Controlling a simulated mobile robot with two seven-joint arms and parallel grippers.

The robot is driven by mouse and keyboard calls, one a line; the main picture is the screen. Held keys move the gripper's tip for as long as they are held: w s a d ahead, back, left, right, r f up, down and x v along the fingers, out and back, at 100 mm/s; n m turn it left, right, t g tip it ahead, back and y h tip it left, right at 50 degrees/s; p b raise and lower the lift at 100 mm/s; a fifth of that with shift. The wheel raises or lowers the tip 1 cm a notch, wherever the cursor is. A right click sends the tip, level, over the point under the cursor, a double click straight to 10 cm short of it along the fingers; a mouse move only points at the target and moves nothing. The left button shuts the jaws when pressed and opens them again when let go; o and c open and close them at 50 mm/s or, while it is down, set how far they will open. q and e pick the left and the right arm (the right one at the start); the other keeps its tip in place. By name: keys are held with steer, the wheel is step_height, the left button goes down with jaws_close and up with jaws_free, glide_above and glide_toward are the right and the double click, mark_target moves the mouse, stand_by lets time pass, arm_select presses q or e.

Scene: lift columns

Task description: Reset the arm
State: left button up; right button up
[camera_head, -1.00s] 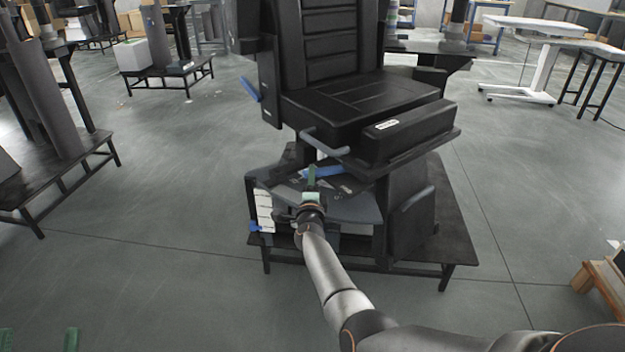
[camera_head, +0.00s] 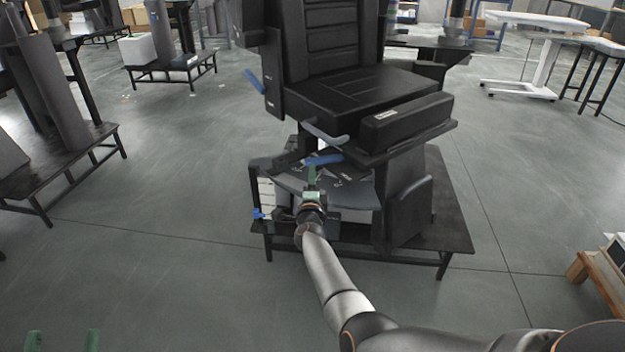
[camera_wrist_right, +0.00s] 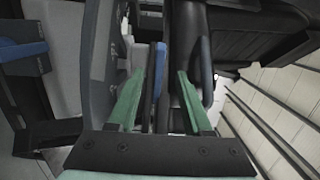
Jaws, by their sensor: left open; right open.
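My right arm reaches from the lower right of the head view to the lower part of a black seat unit (camera_head: 345,85). My right gripper (camera_head: 311,178) is at the grey, curved lower panel (camera_head: 345,192) below the seat. In the right wrist view its two green fingers (camera_wrist_right: 160,88) are apart with nothing gripped between them. A blue handle (camera_head: 323,160) lies just beyond the fingertips; a blue strip (camera_wrist_right: 159,70) shows between the fingers. My left gripper (camera_head: 63,341) shows only as two green fingertips, apart and empty, at the bottom left over the floor.
The seat unit stands on a low dark platform (camera_head: 450,225). Blue levers (camera_head: 254,81) stick out from its side. A wooden stand (camera_head: 590,268) is at the right edge. A dark platform (camera_head: 75,165) stands at the left. The floor between is clear.

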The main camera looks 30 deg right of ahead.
arm_select(q)
steer(key=shift+r, duration=0.1)
stand_by(0.3)
